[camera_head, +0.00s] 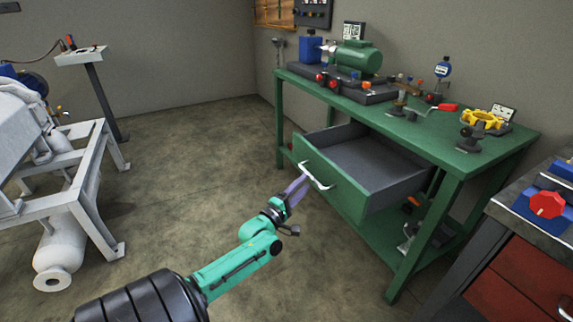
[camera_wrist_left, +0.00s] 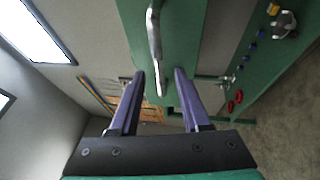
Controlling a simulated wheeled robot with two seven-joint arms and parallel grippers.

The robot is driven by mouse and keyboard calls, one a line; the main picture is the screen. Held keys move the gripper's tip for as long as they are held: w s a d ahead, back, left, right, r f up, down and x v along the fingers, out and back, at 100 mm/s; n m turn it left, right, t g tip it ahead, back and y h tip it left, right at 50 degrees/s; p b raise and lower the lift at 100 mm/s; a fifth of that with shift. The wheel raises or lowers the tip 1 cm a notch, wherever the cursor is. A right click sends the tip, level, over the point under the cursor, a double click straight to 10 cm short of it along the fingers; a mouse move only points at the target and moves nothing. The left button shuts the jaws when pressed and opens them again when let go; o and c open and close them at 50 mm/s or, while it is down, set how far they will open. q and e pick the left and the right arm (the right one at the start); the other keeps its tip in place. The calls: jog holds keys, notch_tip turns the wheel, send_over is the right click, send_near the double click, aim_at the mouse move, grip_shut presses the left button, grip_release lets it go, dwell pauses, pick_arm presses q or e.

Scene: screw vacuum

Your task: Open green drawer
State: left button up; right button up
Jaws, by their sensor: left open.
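The green drawer (camera_head: 326,183) stands pulled out from under the green workbench top, and its grey inside is visible and looks empty. A silver bar handle (camera_head: 314,176) runs across its front. My left gripper (camera_head: 301,185) is just in front of the drawer front, beside the handle. In the left wrist view my left gripper (camera_wrist_left: 160,78) has its purple fingers apart. The handle (camera_wrist_left: 154,35) lies beyond the fingertips there, its lower end near the gap between them. Whether any finger touches it I cannot tell. My right gripper is not in view.
The green workbench (camera_head: 470,165) carries a green motor (camera_head: 358,58), a yellow part (camera_head: 481,119) and other tools. A grey cabinet with red drawers (camera_head: 520,280) stands at the lower right. A white metal frame (camera_head: 85,180) stands at the left. The floor between is clear.

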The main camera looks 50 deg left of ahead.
pick_arm(q)
jog(key=s+d+f, duration=0.1)
jog(key=s, duration=0.8)
jog(key=shift+s+f+p, duration=0.35)
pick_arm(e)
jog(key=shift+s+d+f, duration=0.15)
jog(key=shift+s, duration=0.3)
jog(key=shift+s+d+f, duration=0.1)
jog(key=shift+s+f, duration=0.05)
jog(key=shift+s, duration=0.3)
